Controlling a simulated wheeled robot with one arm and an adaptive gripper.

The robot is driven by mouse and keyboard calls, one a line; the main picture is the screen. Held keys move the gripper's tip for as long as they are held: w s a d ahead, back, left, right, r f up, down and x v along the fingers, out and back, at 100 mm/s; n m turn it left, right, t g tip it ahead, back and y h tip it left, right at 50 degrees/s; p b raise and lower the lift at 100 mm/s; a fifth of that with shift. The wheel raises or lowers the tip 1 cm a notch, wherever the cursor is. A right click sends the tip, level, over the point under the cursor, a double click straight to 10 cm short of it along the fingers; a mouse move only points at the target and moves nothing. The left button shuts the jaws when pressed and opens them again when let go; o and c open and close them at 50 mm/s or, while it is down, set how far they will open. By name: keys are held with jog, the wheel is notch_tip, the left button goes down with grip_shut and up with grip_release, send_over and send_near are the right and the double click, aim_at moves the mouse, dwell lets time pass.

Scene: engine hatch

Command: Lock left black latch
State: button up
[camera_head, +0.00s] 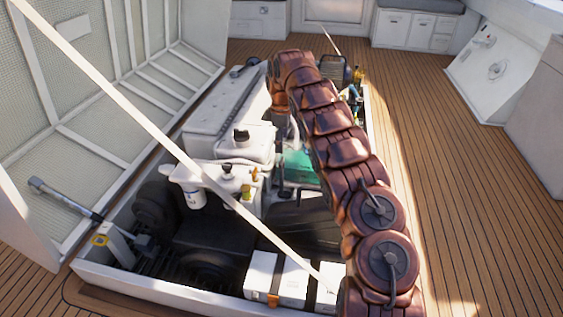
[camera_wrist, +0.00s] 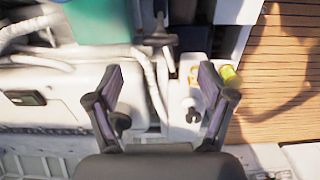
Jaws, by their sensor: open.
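My gripper (camera_wrist: 160,72) is open in the wrist view, with its two dark fingers apart and nothing held between them. In that view a black-handled part (camera_wrist: 158,39) lies just beyond the fingertips, above white hoses. A small dark knob (camera_wrist: 120,122) shows beside the left finger. Another dark knob (camera_wrist: 192,114) sits on a white block by the right finger. A flat black piece (camera_wrist: 24,97) lies on the pale housing at the left. I cannot tell which of these is the left black latch. In the head view my arm hides most of the gripper's working area.
The open hatch lid (camera_head: 85,130) stands at the left, and a pale bar (camera_head: 135,115) slants across the opening. White engine covers (camera_head: 225,120), a green part (camera_head: 298,168) and white boxes (camera_head: 293,283) fill the bay. Wooden deck (camera_head: 465,200) at the right is clear.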

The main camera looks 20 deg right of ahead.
aim_at(282, 160)
jog(key=shift+f+b, duration=0.6)
jog(key=shift+f, duration=3.3)
jog(key=shift+c, duration=0.4)
jog(key=c, duration=1.1)
